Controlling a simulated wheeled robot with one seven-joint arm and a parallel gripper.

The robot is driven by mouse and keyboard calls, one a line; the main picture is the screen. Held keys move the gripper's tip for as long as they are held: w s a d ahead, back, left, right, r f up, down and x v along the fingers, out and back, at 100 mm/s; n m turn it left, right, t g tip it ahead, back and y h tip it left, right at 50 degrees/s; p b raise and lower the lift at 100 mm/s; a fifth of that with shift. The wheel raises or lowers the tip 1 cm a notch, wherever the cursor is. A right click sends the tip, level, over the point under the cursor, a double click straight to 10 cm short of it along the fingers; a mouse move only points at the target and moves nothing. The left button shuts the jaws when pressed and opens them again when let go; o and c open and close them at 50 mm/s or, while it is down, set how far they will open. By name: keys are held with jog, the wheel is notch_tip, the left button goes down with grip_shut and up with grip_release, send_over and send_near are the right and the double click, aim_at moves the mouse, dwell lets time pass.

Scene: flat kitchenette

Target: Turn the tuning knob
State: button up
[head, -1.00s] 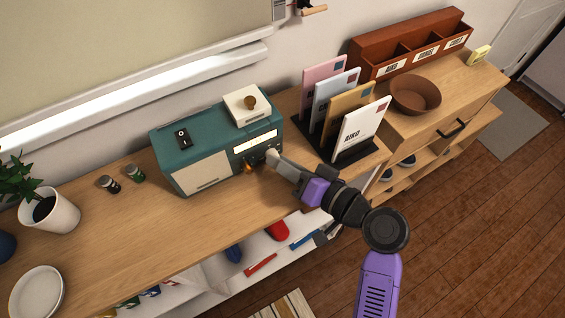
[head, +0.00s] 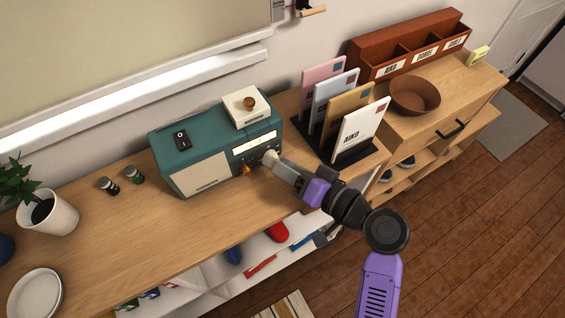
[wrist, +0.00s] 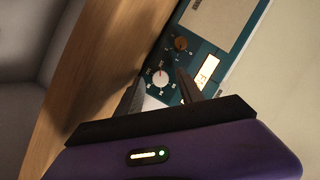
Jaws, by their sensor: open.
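A teal radio (head: 205,172) with a pale speaker panel stands on the wooden counter. Its front shows in the wrist view, with a white knob (wrist: 160,78) ringed by tick marks and a brown knob (wrist: 181,44) marked with small ticks. A lit display (wrist: 208,70) sits beside them. I cannot read which knob is labelled tuning. My gripper (head: 268,158) is at the right part of the radio's front. In the wrist view its open fingers (wrist: 162,90) point at the white knob, one on each side; contact cannot be told.
A white box with a brass knob (head: 249,104) and a black switch (head: 181,138) are on the radio's top. A rack of envelopes (head: 350,155) stands close on the right. A potted plant (head: 50,215) and two small jars (head: 134,175) are at left. The counter's front is clear.

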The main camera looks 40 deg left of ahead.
jog(key=shift+d, duration=0.1)
jog(key=v, duration=0.7)
jog(key=shift+s+d+r+b, duration=0.1)
jog(key=shift+d+b, duration=0.2)
jog(key=shift+b, duration=0.1)
